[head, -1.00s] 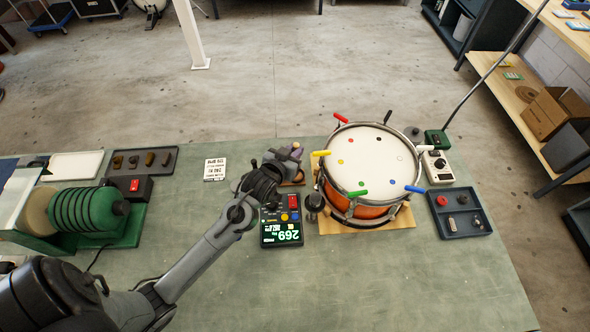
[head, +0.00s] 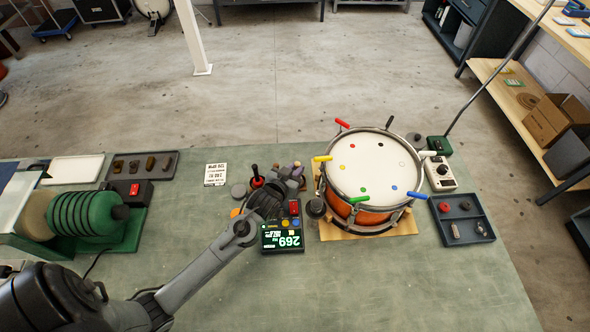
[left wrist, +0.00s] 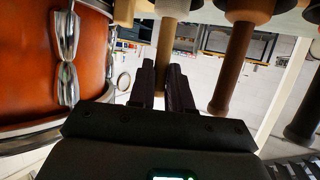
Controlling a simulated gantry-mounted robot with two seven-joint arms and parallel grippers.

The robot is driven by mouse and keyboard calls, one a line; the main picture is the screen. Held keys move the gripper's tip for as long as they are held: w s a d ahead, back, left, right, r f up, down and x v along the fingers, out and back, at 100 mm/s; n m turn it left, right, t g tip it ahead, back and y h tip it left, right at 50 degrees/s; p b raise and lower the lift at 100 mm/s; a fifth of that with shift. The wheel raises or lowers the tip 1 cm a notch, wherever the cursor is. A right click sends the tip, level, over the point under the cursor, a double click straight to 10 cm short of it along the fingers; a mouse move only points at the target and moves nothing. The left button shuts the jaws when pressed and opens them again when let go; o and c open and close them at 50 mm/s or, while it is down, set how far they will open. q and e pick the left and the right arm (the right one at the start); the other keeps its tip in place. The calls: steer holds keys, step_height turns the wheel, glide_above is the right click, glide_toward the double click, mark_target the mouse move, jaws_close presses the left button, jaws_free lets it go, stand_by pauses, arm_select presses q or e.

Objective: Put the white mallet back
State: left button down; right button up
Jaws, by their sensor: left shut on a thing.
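My left gripper (head: 284,186) is beside the drum, among a cluster of small mallet heads. In the left wrist view, the left gripper (left wrist: 167,82) is shut on a light tan mallet handle (left wrist: 166,42), which stands between its two dark fingers. I take this as the white mallet; its head is cut off at the top of that view. I cannot tell whether the held mallet sits in the rack. My right gripper is not in view.
The orange drum (head: 375,170) stands close on the right, its shell (left wrist: 35,65) near the fingers in the wrist view. A display box (head: 283,240) lies just below the gripper. A black-and-red knob (head: 257,178) stands to its left. The front bench (head: 400,280) is clear.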

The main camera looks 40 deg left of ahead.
arm_select(q)
steer(key=shift+f, duration=0.15)
steer(key=c, duration=1.1)
jaws_free()
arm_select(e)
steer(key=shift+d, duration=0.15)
arm_select(q)
steer(key=shift+o, duration=0.2)
